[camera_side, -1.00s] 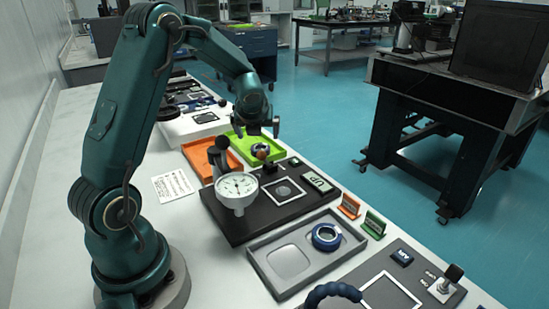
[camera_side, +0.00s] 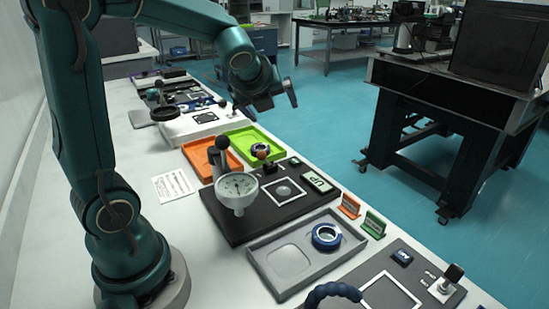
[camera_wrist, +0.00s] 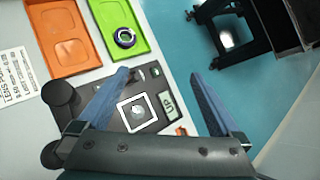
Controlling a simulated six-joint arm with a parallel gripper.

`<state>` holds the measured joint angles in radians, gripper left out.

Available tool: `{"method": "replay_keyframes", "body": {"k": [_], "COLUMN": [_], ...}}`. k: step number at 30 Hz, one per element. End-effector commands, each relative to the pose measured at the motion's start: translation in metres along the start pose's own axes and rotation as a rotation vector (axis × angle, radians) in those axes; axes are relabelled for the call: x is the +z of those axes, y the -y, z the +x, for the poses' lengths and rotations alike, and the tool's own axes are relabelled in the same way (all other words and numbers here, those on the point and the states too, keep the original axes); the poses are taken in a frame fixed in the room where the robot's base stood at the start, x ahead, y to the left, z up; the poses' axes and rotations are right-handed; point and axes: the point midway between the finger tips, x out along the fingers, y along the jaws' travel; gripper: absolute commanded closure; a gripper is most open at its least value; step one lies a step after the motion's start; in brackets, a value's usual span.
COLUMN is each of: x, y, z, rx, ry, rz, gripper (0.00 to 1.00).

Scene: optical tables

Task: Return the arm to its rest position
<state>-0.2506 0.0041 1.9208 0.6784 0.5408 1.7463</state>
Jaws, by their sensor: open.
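My gripper (camera_side: 264,98) is in the air above the bench, over the green tray's side, with its fingers apart and nothing between them. In the wrist view the two blue fingers of my gripper (camera_wrist: 158,100) are spread wide. Below them lies the black gauge base (camera_wrist: 158,82) with a white-framed square on it. My arm reaches up from the left of the side view and bends over to the right.
A green tray (camera_side: 240,136) holds a blue-rimmed ring (camera_side: 261,149); an orange tray (camera_side: 200,158) is beside it. A dial gauge (camera_side: 237,190) stands on the black base. A grey tray (camera_side: 262,262) holds a blue ring (camera_side: 326,236). A dark optical table (camera_side: 440,85) stands across the aisle.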

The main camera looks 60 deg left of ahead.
Motion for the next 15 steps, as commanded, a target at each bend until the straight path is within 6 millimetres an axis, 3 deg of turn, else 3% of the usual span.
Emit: {"method": "replay_keyframes", "body": {"k": [1, 6, 11, 15], "x": [-0.008, -0.045, -0.09, -0.129], "y": [0.003, -0.005, -0.025, -0.046], "z": [-0.021, -0.075, -0.116, -0.139], "rx": [-0.031, -0.064, -0.004, 0.147], "ry": [-0.015, -0.13, -0.291, -0.41], "rz": [-0.107, -0.558, -1.053, -1.463], "gripper": [0.0, 0.0, 0.0, 0.0]}}
